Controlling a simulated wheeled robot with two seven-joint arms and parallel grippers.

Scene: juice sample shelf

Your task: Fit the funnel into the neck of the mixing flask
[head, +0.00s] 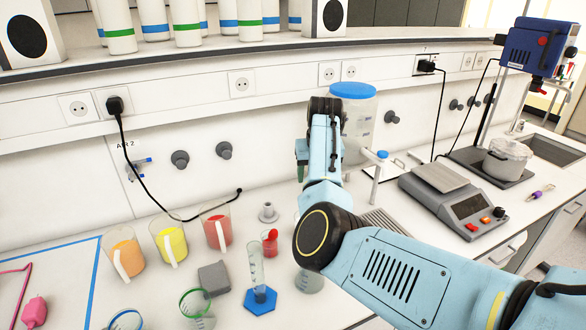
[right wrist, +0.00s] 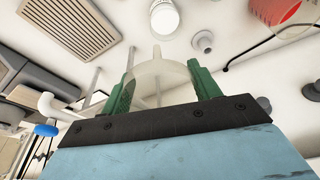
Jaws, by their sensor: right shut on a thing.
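My right gripper (right wrist: 158,90) has green fingers shut on the funnel (right wrist: 160,72), a translucent pale cone between them in the right wrist view. In the head view my right gripper (head: 303,170) is mostly hidden by its arm, and I cannot make out the funnel there. A clear vessel (head: 309,283), which looks like the mixing flask, stands on the bench, partly covered by my right arm. In the right wrist view a round pale vessel (right wrist: 164,18) at the top edge appears to be the same flask, apart from the funnel. My left gripper is out of view.
Beakers of orange (head: 124,255), yellow (head: 170,243) and red (head: 217,230) juice stand at left. A measuring cylinder (head: 257,268) and a small red container (head: 270,243) stand near the flask. A blue-lidded jar (head: 358,115) is behind; a scale (head: 455,205) is at right.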

